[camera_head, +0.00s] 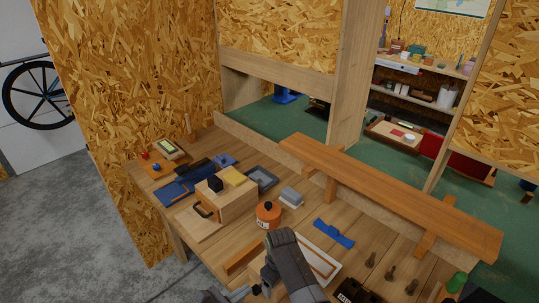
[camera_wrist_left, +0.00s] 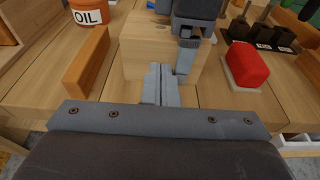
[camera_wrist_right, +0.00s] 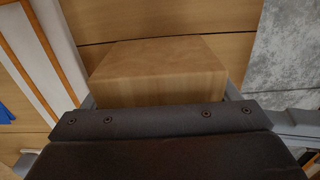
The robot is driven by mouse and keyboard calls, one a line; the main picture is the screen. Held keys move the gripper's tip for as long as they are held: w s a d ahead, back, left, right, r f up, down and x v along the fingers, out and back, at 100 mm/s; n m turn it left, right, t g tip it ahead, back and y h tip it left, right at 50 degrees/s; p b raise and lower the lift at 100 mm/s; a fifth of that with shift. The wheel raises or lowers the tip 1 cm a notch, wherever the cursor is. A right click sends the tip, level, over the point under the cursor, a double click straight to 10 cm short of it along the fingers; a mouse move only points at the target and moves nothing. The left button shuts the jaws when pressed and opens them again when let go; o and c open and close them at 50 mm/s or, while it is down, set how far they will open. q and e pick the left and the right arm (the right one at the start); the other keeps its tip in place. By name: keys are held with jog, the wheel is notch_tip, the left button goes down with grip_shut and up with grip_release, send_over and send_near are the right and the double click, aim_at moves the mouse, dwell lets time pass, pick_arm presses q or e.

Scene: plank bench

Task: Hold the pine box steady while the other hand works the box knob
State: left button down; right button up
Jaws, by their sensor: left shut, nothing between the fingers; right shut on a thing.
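The pine box (camera_wrist_left: 145,60) is a pale wooden block on the bench. It fills the middle of the right wrist view (camera_wrist_right: 160,75), between the fingers of my right gripper (camera_wrist_right: 160,98), which is shut on it. A right gripper finger also shows against the box in the left wrist view. My left gripper (camera_wrist_left: 160,88) is shut and empty, its fingertips close in front of the box's near face. Whether they touch it I cannot tell. I cannot make out the box knob; the fingers may hide it. In the head view my grey right arm covers most of the box.
A drawer box (camera_head: 232,202) stands farther left.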

pick_arm(q)
jog(key=shift+w+d, duration=0.5)
jog(key=shift+s+f, duration=0.1)
jog(key=shift+f, duration=0.25)
dwell(0.5)
jog(key=shift+s+d+f, duration=0.15)
jog(key=shift+s+d, duration=0.3)
jog(key=shift+s, duration=0.05)
dwell(0.5)
jog(key=shift+d+r, duration=0.1)
jog(key=shift+r, duration=0.35)
jog(key=f+v, duration=0.1)
jog(key=v, duration=0.4)
jog(key=shift+s+a, duration=0.4)
jog(key=shift+a, duration=0.05)
jog(key=shift+w+d, duration=0.55)
jog(key=shift+w, duration=0.3)
jog(key=shift+w+d, duration=0.6)
jog(key=shift+w, duration=0.25)
jog(key=shift+w+d, duration=0.55)
jog(key=shift+w, duration=0.3)
